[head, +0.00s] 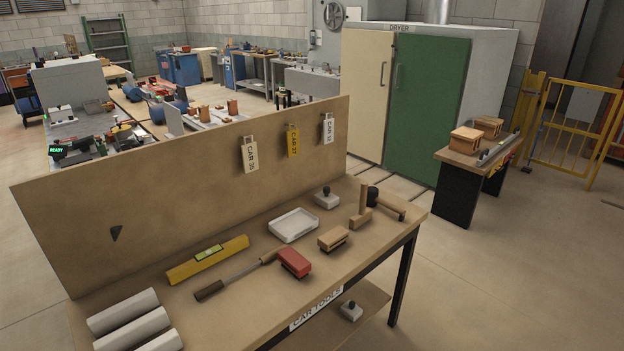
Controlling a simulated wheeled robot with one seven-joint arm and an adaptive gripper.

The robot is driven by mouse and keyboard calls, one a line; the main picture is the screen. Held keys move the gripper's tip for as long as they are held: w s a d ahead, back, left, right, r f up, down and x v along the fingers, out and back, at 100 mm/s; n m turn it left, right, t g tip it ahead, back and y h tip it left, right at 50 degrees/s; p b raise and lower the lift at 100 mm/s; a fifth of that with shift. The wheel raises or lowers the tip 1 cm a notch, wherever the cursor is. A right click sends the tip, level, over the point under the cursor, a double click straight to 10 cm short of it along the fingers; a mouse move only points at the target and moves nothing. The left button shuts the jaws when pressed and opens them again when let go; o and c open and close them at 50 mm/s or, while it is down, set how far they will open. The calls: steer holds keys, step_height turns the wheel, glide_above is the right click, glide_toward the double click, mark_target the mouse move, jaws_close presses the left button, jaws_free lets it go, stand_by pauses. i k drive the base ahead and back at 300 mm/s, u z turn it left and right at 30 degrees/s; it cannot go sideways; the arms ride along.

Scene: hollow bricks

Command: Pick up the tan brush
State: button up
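The tan brush (333,237) lies on the wooden workbench (230,312), right of its middle and near the front edge. It looks like a small tan block with a darker layer beneath. A similar red brush (294,262) lies just to its left and nearer the front, with a small gap between them. The tan brush is in plain view with nothing on top of it. My gripper is not in view.
A white tray (293,225) sits behind the brush. A wooden upright tool (361,208) and a black-headed mallet (388,204) lie right. A long-handled tool (237,276), yellow level (207,259) and white rolls (123,311) lie left. A tall back panel (190,190) bounds the bench.

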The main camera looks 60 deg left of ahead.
mark_target(332, 240)
steer(key=u, duration=2.1)
steer(key=i, duration=0.5)
steer(key=u, duration=0.05)
